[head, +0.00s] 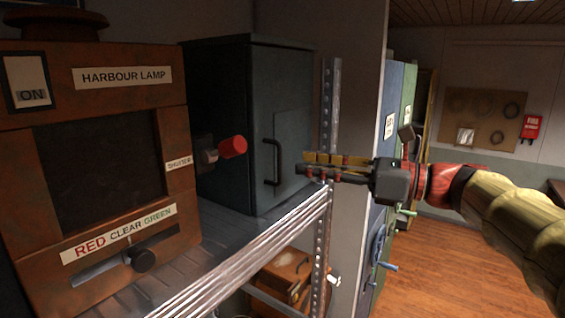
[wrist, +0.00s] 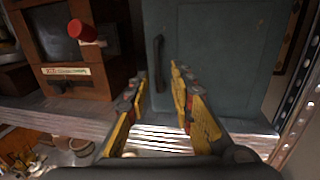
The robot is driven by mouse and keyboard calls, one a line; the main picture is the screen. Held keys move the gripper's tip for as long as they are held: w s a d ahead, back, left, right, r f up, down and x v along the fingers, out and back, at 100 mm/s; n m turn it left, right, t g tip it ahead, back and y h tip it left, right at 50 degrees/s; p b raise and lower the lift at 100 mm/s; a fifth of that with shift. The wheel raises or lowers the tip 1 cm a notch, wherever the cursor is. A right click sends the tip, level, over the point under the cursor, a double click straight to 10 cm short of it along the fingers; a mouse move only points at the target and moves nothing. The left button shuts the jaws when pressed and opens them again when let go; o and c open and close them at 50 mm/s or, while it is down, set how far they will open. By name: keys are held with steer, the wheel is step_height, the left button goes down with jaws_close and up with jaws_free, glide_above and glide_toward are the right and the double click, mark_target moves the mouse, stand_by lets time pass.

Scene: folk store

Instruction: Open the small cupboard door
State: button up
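The small cupboard (head: 240,85) is a dark grey-green box on the shelf. Its door (head: 296,125) looks shut and carries a black upright bar handle (head: 272,162). In the wrist view the door (wrist: 220,55) fills the upper right, and the handle (wrist: 158,62) appears between my fingertips. My gripper (head: 304,168) reaches in from the right, its tips short of the handle with a small gap in the head view. In the wrist view the yellow-padded fingers (wrist: 159,78) are apart with nothing held. No contact with the handle is visible.
A rusty harbour lamp box (head: 100,130) stands left of the cupboard, with a red knob (head: 232,147) sticking out between them. The shelf's metal edge (head: 250,255) runs below my gripper. A perforated metal post (head: 329,110) stands right of the cupboard, close to my gripper.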

mark_target(280, 179)
steer(key=shift+a+r, duration=0.2)
steer(key=shift+a, duration=0.3)
steer(key=p+x, duration=0.1)
steer(key=x, duration=0.5)
steer(key=shift+f, duration=0.1)
steer(key=shift+w+a, duration=0.15)
steer(key=shift+c, duration=0.2)
jaws_close()
